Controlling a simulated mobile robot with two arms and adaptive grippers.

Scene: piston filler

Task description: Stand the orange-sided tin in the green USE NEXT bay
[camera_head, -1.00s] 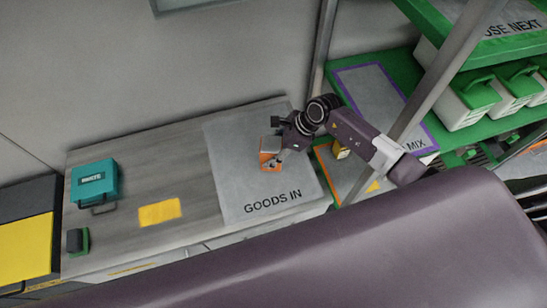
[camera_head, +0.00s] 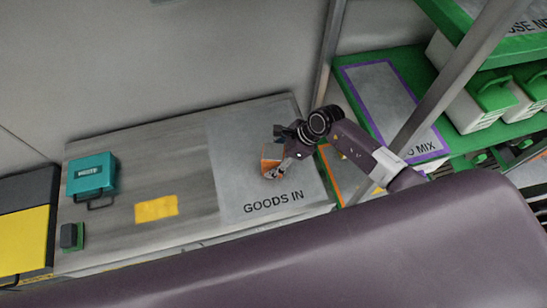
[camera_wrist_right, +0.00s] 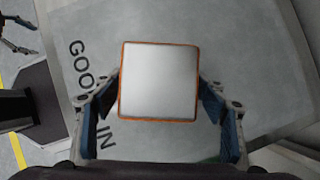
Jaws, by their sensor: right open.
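The orange-sided tin (camera_head: 271,154) stands on the grey GOODS IN mat (camera_head: 235,130). In the right wrist view its pale square top with an orange rim (camera_wrist_right: 160,82) faces the camera. My right gripper (camera_head: 280,165) is open at the tin, covering part of it in the head view. In the wrist view its fingers (camera_wrist_right: 160,110) are on either side of the tin, with small gaps visible. The USE NEXT bay (camera_head: 495,9) is at the head view's top right corner, partly cut off by the frame.
A teal case (camera_head: 92,175), a yellow patch (camera_head: 156,208) and a small dark block (camera_head: 71,236) are on the bench left of the mat. A grey shelf post (camera_head: 445,85) crosses in front of the green shelving. White, green-lidded containers (camera_head: 480,105) fill part of a lower shelf.

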